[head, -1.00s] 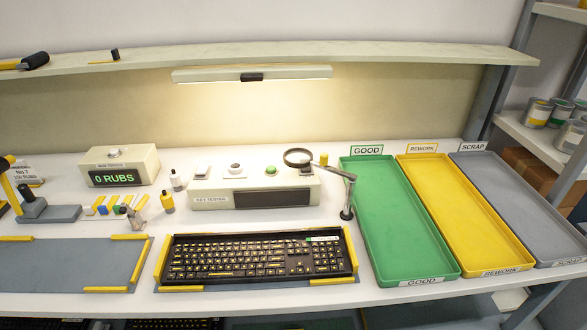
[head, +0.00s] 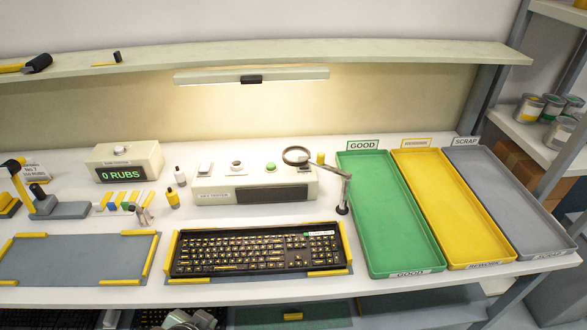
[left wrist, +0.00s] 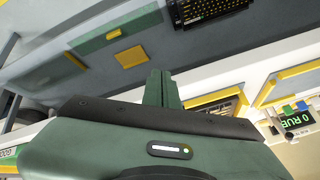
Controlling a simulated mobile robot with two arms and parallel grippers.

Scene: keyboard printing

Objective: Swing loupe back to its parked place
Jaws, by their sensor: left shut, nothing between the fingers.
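The loupe is a dark round lens ring (head: 296,156) on a jointed grey arm, standing on a post (head: 343,206) between the keyboard and the green tray. Its lens hangs over the right end of the key tester (head: 215,192). A yellow knob (head: 320,158) shows beside the ring. In the left wrist view my left gripper (left wrist: 161,88) is shut and empty, with the bench edge behind it. In the head view a grey-green part, seemingly of my left arm, shows at the bottom edge, well apart from the loupe. My right gripper is not in view.
A black keyboard (head: 258,250) lies in a yellow-cornered holder in front of the tester. Green (head: 440,262), yellow (head: 491,255) and grey (head: 550,243) trays fill the right. A blue-grey mat (head: 75,262) lies left. A shelf (head: 300,54) overhangs the back.

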